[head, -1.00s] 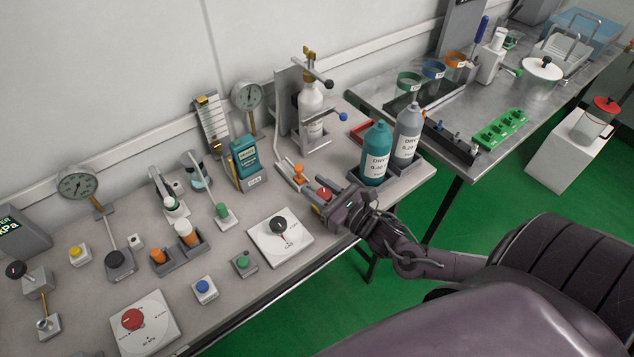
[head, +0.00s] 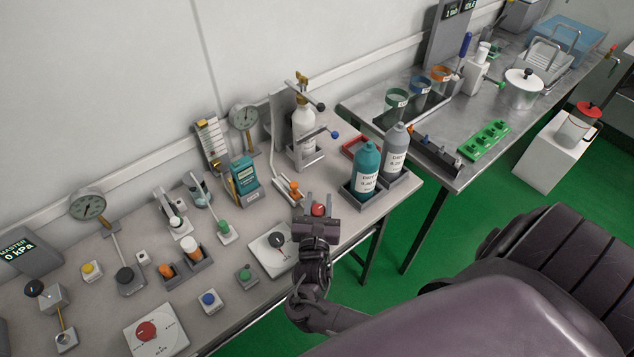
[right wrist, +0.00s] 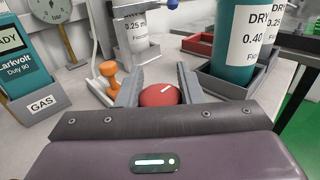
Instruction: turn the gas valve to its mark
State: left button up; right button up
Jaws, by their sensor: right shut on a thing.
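A round red knob (head: 319,210) with a white line on top sits near the front right of the grey bench. It also shows in the right wrist view (right wrist: 159,95), its white line slanting up to the right. My right gripper (head: 320,206) is shut on this knob, with one finger on each side of it. The knob's base and any mark beside it are hidden by the gripper. An orange handle (head: 295,189) stands just left of the gripper, close to the left finger in the right wrist view (right wrist: 110,74). My left gripper is not in view.
Teal (head: 367,168) and grey (head: 396,148) bottles stand in trays right of the gripper. A white cylinder (head: 303,130) in a stand is behind. Left are a black dial on a white plate (head: 263,243) and a teal GAS meter (head: 244,176).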

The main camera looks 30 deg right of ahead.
jog(key=shift+s+d+m+g+h, duration=0.1)
jog(key=shift+s+m+g+h, duration=0.1)
jog(key=shift+m+g+h, duration=1.85)
jog(key=shift+g, duration=0.35)
jog(key=o, duration=1)
jog(key=shift+d, duration=0.1)
jog(key=shift+c, duration=0.2)
notch_tip(320, 180, up, 10)
jog(key=p, duration=0.3)
jog(key=shift+f, duration=0.25)
notch_tip(320, 180, up, 10)
jog(key=p, duration=1)
jog(key=shift+r, duration=0.25)
